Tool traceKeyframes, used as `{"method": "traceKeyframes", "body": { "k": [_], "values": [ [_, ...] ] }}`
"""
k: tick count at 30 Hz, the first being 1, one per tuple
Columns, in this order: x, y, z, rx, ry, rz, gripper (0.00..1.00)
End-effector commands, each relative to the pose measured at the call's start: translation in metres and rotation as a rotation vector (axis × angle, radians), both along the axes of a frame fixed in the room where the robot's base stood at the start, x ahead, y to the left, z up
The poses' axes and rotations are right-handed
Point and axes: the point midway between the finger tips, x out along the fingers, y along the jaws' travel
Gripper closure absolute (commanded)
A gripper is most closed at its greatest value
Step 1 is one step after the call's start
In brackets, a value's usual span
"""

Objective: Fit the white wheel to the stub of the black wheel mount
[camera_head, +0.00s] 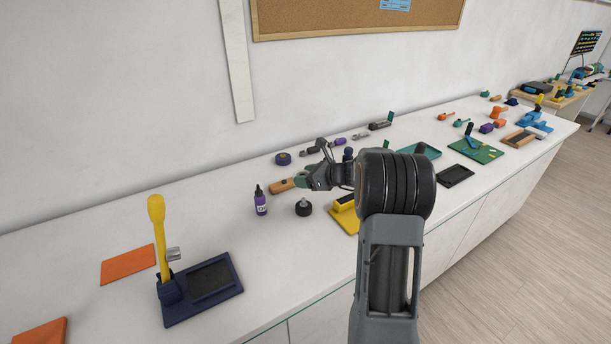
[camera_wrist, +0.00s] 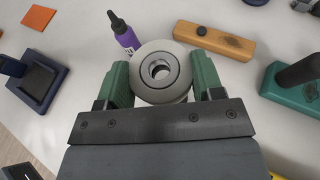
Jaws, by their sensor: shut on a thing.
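My gripper (camera_wrist: 160,82) is shut on the white wheel (camera_wrist: 143,84), a thick pale disc with a round hub hole, held between two green finger pads. In the head view my gripper (camera_head: 303,180) is above the bench, with the wheel not clearly made out there. A small round black part with a pale stub on top, which looks like the wheel mount (camera_head: 303,209), stands on the bench just below the gripper in that view. The mount cannot be made out in the wrist view; the wheel or gripper may hide it. I cannot tell the gap between wheel and stub.
A purple bottle (camera_head: 260,202) stands left of the mount. A wooden block (camera_head: 281,186) lies behind it, and a yellow block (camera_head: 345,219) is to the right. A navy stand (camera_head: 202,290) with a yellow tool is at front left. Bare bench lies between stand and bottle.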

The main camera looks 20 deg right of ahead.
Motion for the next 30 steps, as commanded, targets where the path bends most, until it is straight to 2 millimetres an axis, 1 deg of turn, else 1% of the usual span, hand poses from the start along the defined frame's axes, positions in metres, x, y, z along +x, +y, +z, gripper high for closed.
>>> {"method": "traceKeyframes", "body": {
  "k": [7, 14, 20, 30],
  "values": [
    [-0.002, -0.002, 0.0, 0.0, -0.001, -0.002, 0.71],
    [-0.002, -0.003, -0.011, 0.001, 0.0, -0.004, 0.71],
    [-0.002, -0.003, -0.027, 0.001, 0.001, -0.005, 0.71],
    [-0.002, -0.003, -0.061, 0.001, -0.001, -0.004, 0.71]
  ]
}}
